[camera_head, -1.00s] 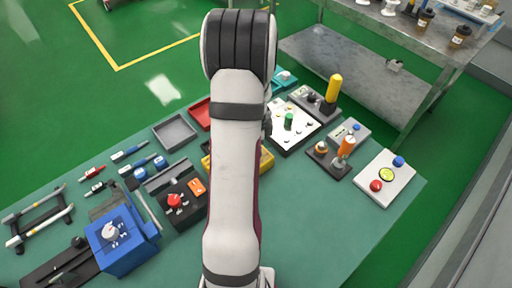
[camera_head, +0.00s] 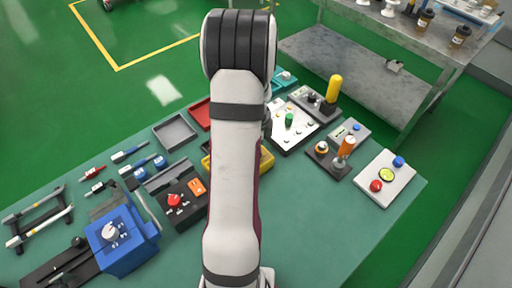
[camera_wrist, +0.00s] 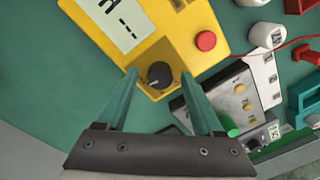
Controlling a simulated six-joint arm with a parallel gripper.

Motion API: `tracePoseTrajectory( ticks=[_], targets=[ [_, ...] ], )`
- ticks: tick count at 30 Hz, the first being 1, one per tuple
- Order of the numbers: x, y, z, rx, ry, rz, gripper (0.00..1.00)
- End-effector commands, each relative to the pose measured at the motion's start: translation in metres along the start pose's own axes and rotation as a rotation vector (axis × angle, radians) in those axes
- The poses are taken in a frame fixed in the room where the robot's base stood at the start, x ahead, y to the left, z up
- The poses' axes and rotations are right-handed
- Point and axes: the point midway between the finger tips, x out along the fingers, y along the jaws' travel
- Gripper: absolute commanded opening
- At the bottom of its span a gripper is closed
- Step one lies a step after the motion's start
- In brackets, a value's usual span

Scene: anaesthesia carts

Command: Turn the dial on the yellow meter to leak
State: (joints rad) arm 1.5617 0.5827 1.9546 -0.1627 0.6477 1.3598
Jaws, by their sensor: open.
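The yellow meter (camera_wrist: 185,33) fills the upper middle of the wrist view, with a pale display (camera_wrist: 113,22) and a red button (camera_wrist: 206,41). Its black dial (camera_wrist: 159,74) sits near the meter's lower edge, with a light mark on it. My gripper (camera_wrist: 160,80) is open, its two green fingers on either side of the dial. I cannot tell whether they touch it. In the head view my arm covers most of the yellow meter (camera_head: 267,158), and my gripper is hidden there. The dial's label text is not readable.
A white panel with a green knob (camera_head: 289,119) stands close behind the meter. A black box with a red knob (camera_head: 174,200) and a blue vise-like device (camera_head: 122,242) stand to the left. The table's front right (camera_head: 330,225) is clear.

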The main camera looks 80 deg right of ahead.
Motion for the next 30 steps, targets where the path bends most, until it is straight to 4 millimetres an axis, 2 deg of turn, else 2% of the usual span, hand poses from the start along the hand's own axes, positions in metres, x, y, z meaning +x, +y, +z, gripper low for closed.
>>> tracePoseTrajectory(
  ticks=[5, 8, 16, 21, 25, 30],
  targets=[
    [-0.005, 0.000, 0.000, 0.000, 0.000, -0.001, 0.69],
    [-0.021, -0.001, 0.000, 0.000, 0.000, -0.003, 0.69],
    [-0.104, -0.001, 0.000, 0.001, 0.000, -0.007, 0.69],
    [-0.143, -0.001, 0.000, 0.000, 0.000, -0.003, 0.69],
    [-0.156, 0.000, 0.000, 0.001, 0.000, -0.001, 0.69],
    [-0.158, 0.000, 0.000, 0.000, 0.000, 0.000, 0.69]
  ],
)
